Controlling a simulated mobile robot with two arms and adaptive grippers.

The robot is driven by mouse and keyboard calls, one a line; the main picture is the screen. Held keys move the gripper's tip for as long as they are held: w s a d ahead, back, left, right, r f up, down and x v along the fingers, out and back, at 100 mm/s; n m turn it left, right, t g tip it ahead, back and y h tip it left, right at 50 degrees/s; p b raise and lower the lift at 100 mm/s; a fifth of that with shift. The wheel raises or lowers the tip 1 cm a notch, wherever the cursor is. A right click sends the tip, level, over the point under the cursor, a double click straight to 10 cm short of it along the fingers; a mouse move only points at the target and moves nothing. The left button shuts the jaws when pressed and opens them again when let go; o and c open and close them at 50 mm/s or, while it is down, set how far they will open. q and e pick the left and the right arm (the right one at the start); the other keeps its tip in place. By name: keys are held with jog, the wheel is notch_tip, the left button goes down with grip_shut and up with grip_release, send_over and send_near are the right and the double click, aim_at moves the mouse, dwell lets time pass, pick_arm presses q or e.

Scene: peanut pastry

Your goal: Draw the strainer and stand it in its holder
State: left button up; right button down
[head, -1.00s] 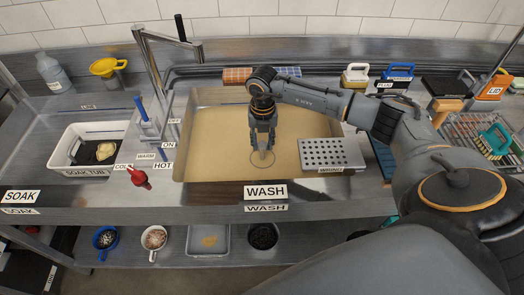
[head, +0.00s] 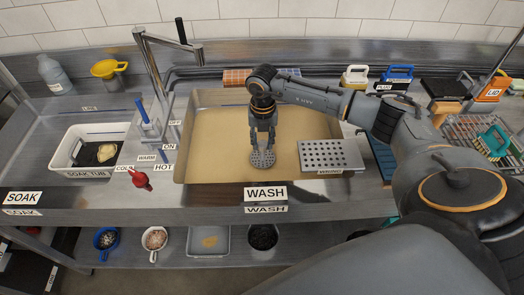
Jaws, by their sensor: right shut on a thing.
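The strainer (head: 263,160) is a small round grey disc full of holes. It is in the wash basin (head: 215,150), at or just above the tan water; I cannot tell the exact gap. My right gripper (head: 262,143) points down over it and is shut on its upper part, which the fingers hide. I cannot make out which thing is the strainer's holder. My left gripper is not in view.
A perforated metal plate (head: 331,155) lies at the basin's right side. A tall faucet (head: 157,75) and a red knob (head: 141,180) stand on the left. The soak tub (head: 65,157) is further left. Several coloured-handled things (head: 395,75) line the back right.

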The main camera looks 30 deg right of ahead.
jog(key=shift+r, duration=0.2)
jog(key=shift+r+p, duration=1)
jog(key=shift+r, duration=0.4)
